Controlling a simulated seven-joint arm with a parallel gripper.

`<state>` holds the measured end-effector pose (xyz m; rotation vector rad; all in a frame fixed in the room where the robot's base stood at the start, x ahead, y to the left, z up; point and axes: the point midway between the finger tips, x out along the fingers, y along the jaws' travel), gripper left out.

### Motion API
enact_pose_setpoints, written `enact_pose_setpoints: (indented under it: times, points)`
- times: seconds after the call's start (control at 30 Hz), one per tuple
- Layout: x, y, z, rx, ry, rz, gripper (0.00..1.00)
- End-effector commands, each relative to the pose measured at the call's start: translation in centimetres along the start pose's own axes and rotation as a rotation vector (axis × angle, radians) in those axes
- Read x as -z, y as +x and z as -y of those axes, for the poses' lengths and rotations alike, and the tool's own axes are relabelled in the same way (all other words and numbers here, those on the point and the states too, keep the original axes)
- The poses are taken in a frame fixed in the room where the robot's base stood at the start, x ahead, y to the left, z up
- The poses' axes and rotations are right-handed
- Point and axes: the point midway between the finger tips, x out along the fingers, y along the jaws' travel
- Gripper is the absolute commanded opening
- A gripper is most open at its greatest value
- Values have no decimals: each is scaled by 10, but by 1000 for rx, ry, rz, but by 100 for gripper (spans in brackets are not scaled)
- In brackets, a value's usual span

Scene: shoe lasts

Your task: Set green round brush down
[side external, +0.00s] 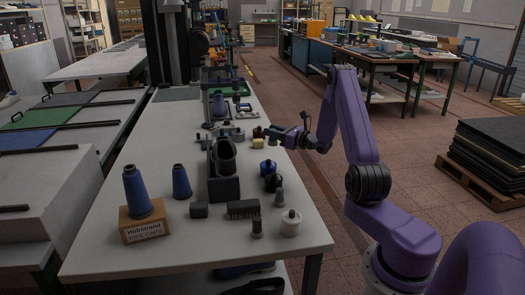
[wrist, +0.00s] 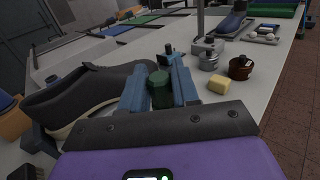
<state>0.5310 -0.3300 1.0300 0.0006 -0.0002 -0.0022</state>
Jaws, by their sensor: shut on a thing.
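The green round brush (wrist: 160,90) stands upright between the two blue fingers of my gripper (wrist: 160,88) in the wrist view. The fingers are shut on it from both sides. Its lower end is hidden behind my gripper's dark front plate. In the side external view my gripper (side external: 273,136) is over the right edge part of the white table (side external: 170,120), to the right of the shoe. The brush is too small there to make out clearly, and I cannot tell whether it touches the table.
A dark shoe (side external: 223,157) sits in a black holder (side external: 223,189); it shows left of my fingers in the wrist view (wrist: 85,98). A yellow block (wrist: 219,86) and brown tin (wrist: 241,68) lie to the right.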

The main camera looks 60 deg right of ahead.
Motion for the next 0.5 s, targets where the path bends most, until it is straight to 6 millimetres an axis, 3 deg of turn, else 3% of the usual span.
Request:
enact_pose_setpoints:
  times: [0.3,0.5]
  points:
    - [24,45,27,-2,-1,1,0]
    - [53,64,39,-3,1,0,0]
